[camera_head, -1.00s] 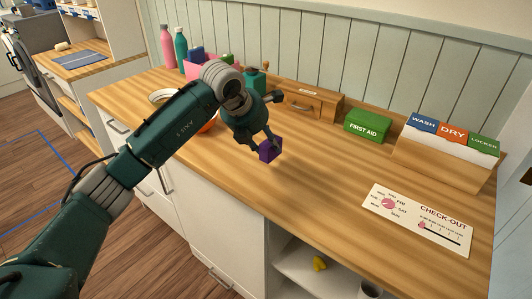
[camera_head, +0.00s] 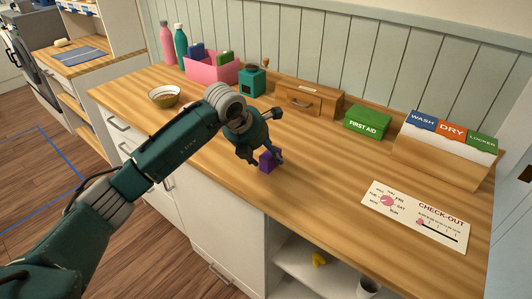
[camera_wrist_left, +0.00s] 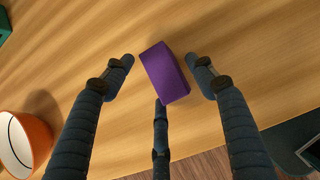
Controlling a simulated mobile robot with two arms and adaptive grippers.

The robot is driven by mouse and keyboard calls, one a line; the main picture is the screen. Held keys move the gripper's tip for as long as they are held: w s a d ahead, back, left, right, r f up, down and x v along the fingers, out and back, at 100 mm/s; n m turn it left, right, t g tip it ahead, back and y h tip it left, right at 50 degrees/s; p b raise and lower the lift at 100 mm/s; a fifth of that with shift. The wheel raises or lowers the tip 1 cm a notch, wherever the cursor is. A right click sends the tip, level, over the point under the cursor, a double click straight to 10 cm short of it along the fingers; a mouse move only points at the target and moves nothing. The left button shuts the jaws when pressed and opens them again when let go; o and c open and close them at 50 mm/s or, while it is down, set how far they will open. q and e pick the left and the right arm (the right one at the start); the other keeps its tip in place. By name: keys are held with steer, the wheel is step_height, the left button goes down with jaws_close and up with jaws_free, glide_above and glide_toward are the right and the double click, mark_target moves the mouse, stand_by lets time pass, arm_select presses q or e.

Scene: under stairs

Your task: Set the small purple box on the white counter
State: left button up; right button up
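The small purple box (camera_head: 269,161) rests on the wooden top of the white counter (camera_head: 330,185), close to its front edge. My left gripper (camera_head: 267,157) is over it with the fingers around it. In the left wrist view, the fingers (camera_wrist_left: 163,68) are spread, with the purple box (camera_wrist_left: 165,73) between them. Gaps show between the box and the left and right fingers; the middle finger's tip is close to the box's lower edge. My right gripper is not in view.
An orange bowl (camera_wrist_left: 22,143) stands left of my gripper in the wrist view. Wood right of my gripper is clear.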

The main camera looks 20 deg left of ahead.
arm_select(q)
steer(key=shift+r, duration=0.1)
steer(key=b+v, duration=0.2)
steer(key=v, duration=1)
